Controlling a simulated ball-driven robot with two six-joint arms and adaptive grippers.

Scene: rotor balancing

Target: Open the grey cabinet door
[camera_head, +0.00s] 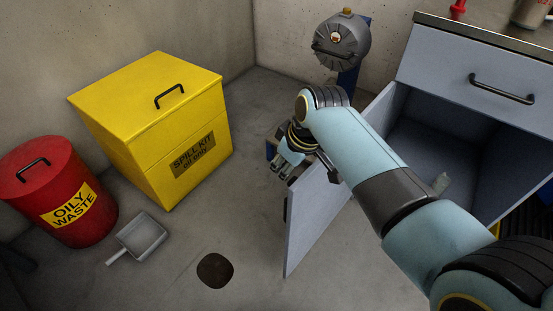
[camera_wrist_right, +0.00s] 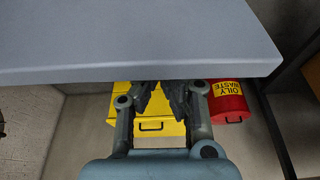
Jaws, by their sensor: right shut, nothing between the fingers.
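The grey cabinet door (camera_head: 312,222) stands swung wide open in the head view, out from the cabinet (camera_head: 470,130). A dark handle (camera_head: 286,207) shows at its outer edge. Behind it the cabinet's inside is in view, partly hidden by my right arm. My right gripper (camera_head: 281,168) is beyond the door's upper edge, on its outer side, with its fingers shut and empty. In the right wrist view the gripper (camera_wrist_right: 158,98) shows below a broad grey panel (camera_wrist_right: 140,45), which looks like the door. I cannot tell whether they touch. My left gripper is out of view.
A yellow spill kit box (camera_head: 165,125) and a red oily waste bin (camera_head: 55,190) stand to the left. A grey dustpan (camera_head: 143,238) and a dark stain (camera_head: 214,270) are on the floor. A drawer with a handle (camera_head: 503,89) is above the cabinet opening.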

